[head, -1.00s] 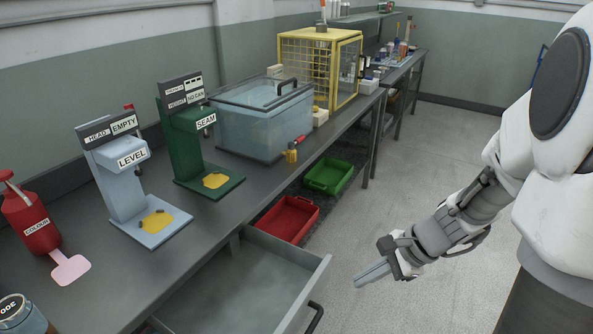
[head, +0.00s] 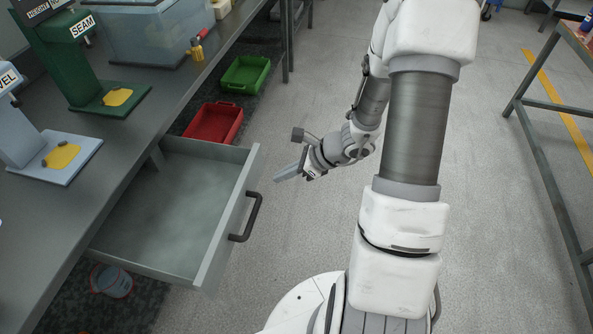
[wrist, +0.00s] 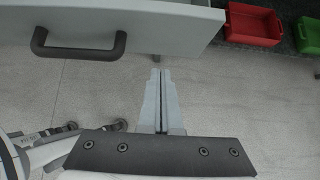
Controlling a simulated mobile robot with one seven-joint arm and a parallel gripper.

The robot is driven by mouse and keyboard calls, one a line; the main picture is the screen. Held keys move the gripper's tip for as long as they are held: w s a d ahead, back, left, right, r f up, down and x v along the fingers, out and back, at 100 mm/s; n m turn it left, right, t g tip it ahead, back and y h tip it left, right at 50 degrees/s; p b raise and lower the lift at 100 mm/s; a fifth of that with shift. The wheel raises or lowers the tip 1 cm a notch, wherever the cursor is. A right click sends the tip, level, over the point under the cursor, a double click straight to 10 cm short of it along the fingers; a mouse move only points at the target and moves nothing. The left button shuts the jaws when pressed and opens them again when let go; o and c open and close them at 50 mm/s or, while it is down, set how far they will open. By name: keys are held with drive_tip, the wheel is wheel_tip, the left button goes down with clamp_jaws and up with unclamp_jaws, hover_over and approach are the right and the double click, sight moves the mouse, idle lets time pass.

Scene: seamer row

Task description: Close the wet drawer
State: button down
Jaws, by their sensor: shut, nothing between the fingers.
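The drawer (head: 165,216) under the grey bench is pulled well out and looks empty inside. Its dark bar handle (head: 247,217) is on the front panel. My gripper (head: 282,177) is shut and empty, out over the floor to the right of the drawer front, apart from it. In the wrist view the closed fingers (wrist: 160,84) point toward the drawer front (wrist: 170,22), with the handle (wrist: 78,50) off to the left of them. I see no label on the drawer.
A red tray (head: 214,123) and a green tray (head: 246,74) lie on the floor mat beyond the drawer. A bucket (head: 111,281) stands under the bench below it. The grey floor right of the drawer is clear; a table frame (head: 545,180) stands far right.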

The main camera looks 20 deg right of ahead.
sight(255, 177)
drive_tip(key=shift+w+a+f, duration=0.15)
drive_tip(key=shift+w+a, duration=0.55)
drive_tip(key=shift+a, duration=0.25)
drive_tip(key=shift+w+a+f, duration=0.15)
drive_tip(key=shift+w+a, duration=0.55)
drive_tip(key=shift+a, duration=0.25)
drive_tip(key=shift+a, duration=0.1)
drive_tip(key=w+a, duration=0.5)
drive_tip(key=a, duration=0.2)
drive_tip(key=w+a, duration=0.5)
drive_tip(key=a, duration=0.2)
drive_tip(key=w+a, duration=0.5)
drive_tip(key=a, duration=0.1)
drive_tip(key=shift+w+a+b, duration=0.1)
drive_tip(key=shift+a+b, duration=0.25)
drive_tip(key=shift+a, duration=0.05)
drive_tip(key=shift+w+a+r, duration=0.1)
drive_tip(key=shift+w+a, duration=0.05)
drive_tip(key=shift+a, duration=0.15)
